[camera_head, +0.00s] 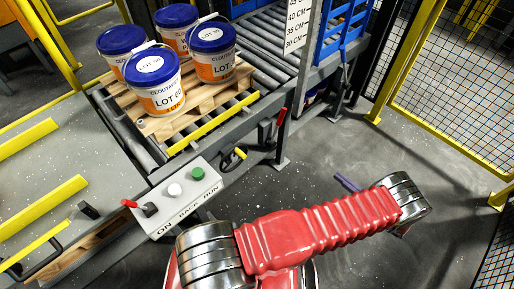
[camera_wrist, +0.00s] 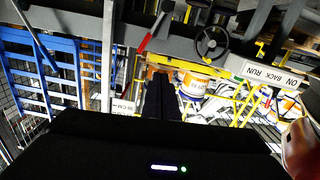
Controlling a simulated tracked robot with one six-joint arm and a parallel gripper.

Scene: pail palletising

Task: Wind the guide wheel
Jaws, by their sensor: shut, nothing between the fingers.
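The guide wheel (camera_wrist: 211,42) is a dark handwheel with spokes, mounted under the conveyor frame in the wrist view, which appears upside down. In the head view the dark wheel (camera_head: 232,159) shows small and partly, by a yellow part at the conveyor's side. My gripper (camera_wrist: 162,98) shows as dark fingers in the middle of the wrist view. It is shut and empty, apart from the wheel, which lies up and to the right of the fingertips there. In the head view my arm's end is turned away and the fingers cannot be made out.
Several pails (camera_head: 158,86) stand on a wooden pallet (camera_head: 204,92) on the roller conveyor. A yellow guide rail (camera_head: 213,122) runs along its edge. A red lever (camera_head: 281,118), a control box (camera_head: 172,196) and a centimetre scale (camera_head: 297,22) are near.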

